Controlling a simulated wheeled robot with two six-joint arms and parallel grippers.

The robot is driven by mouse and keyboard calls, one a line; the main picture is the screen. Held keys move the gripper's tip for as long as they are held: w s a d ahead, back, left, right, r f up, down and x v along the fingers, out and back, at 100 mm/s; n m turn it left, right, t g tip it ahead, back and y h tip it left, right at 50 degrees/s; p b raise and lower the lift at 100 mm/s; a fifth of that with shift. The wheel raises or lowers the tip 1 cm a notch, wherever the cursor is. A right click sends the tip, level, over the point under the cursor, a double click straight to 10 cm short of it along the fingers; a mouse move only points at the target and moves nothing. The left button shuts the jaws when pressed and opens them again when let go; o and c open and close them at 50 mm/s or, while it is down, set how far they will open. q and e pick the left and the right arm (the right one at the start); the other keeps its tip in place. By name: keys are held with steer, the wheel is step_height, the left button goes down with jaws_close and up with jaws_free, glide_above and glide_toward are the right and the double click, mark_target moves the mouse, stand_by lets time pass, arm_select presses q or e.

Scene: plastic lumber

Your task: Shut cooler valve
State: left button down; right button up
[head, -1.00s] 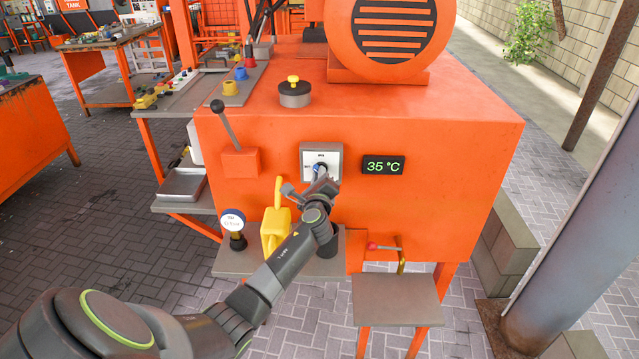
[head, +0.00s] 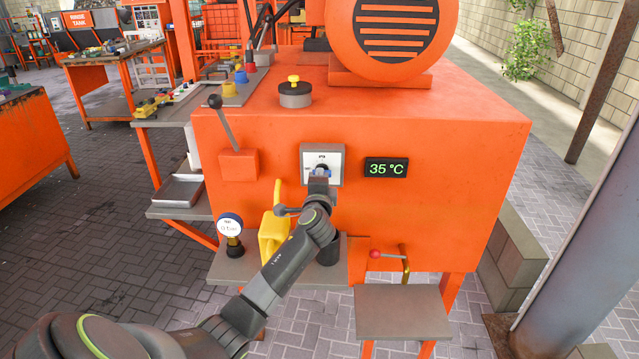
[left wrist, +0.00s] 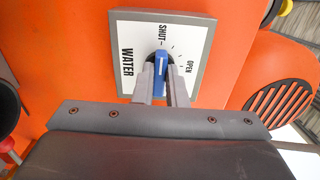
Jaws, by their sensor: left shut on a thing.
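The water valve is a white plate (left wrist: 128,75) in a grey frame, marked WATER, SHUT and OPEN, with a blue handle (left wrist: 161,67) at its middle. In the head view the valve plate (head: 308,161) is on the front of the orange machine. My left gripper (left wrist: 163,90) is shut on the blue handle, with one finger on each side. In the left wrist view the handle lies up and down, its upper end toward the SHUT mark. My left gripper (head: 319,182) hides the plate's lower part in the head view. My right gripper is not in view.
A display (head: 386,168) reading 35 °C is right of the valve. A black-knobbed lever (head: 226,127), a yellow handle (head: 273,232) and a gauge (head: 230,226) are to the left. A red-knobbed lever (head: 378,254) is below right.

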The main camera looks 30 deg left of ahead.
arm_select(q)
steer(key=shift+f, duration=0.1)
stand_by(0.4)
steer(key=c, duration=1.5)
jaws_free()
steer(key=shift+o, duration=0.2)
steer(key=shift+s+d, duration=0.1)
steer(key=shift+s, duration=0.05)
steer(key=b+v, duration=0.1)
steer(key=v, duration=1.6)
steer(key=shift+s+b, duration=0.15)
steer(key=shift+b, duration=0.2)
